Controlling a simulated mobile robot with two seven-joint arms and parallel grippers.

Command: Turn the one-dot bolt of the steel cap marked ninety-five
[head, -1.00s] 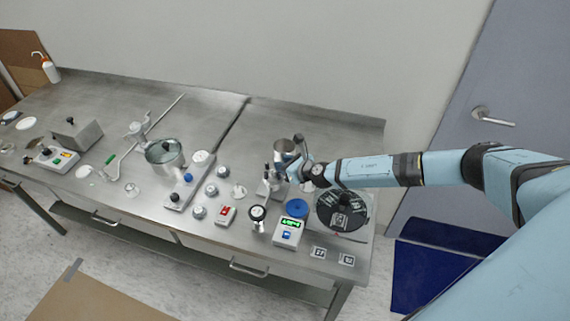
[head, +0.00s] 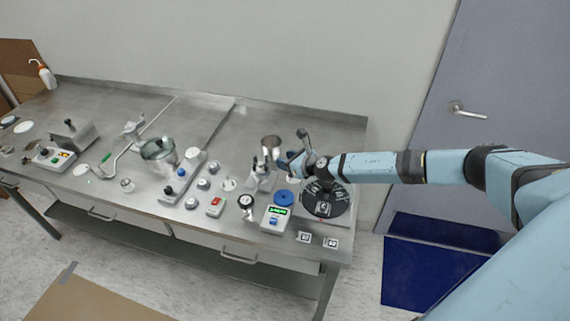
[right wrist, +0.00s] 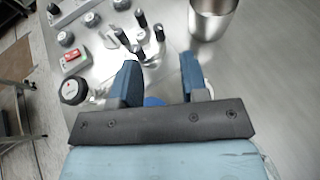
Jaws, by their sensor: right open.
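Several small grey steel caps (head: 203,184) stand on the steel table, left of my right gripper. Some also show at the upper left of the right wrist view (right wrist: 65,38). Their markings and bolt dots are too small to read, so I cannot tell which is marked ninety-five. My right gripper (head: 284,164) is over the right part of the table, beside a stand with several dark-tipped posts (head: 261,174). In the right wrist view its two blue fingers (right wrist: 160,76) are apart with nothing gripped; the posts (right wrist: 143,38) are just beyond them. My left gripper is not in view.
A steel cup (right wrist: 212,18) stands beyond the posts. A round gauge (head: 246,201), red switch box (head: 215,206), display box (head: 276,219), blue disc (head: 283,197) and black round plate (head: 326,203) crowd the front right. The table's back right (head: 320,128) is clear.

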